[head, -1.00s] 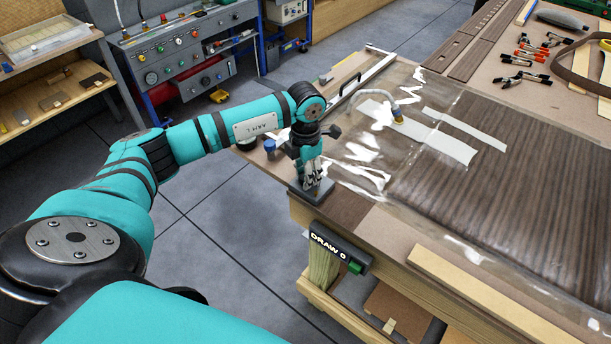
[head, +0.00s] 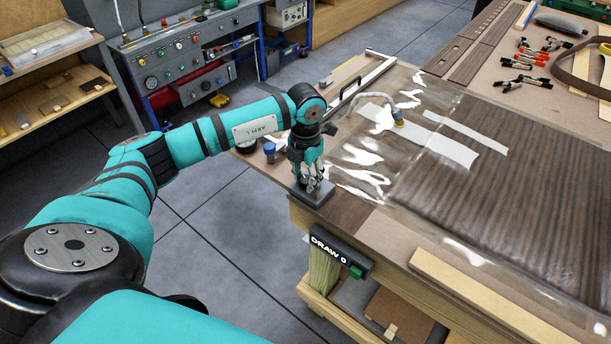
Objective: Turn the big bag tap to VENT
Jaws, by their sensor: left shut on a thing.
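The big bag tap sits on a dark grey base plate (head: 316,198) at the near left corner of the bench. My left gripper (head: 313,186) points down over this plate and is shut on the tap's handle. The fingers hide most of the handle, so I cannot tell which way it points. A dark label reading "DRAW 0" (head: 328,249), with a green block at its right end, is on the bench front below the tap. The clear vacuum bag (head: 365,178) lies to the right over dark wood veneer. My right gripper is not in view.
A hose with a fitting (head: 398,118) joins the bag behind the tap. A blue-topped item (head: 269,150) stands on the bench left of my gripper. A pale wood strip (head: 490,300) lies along the front edge.

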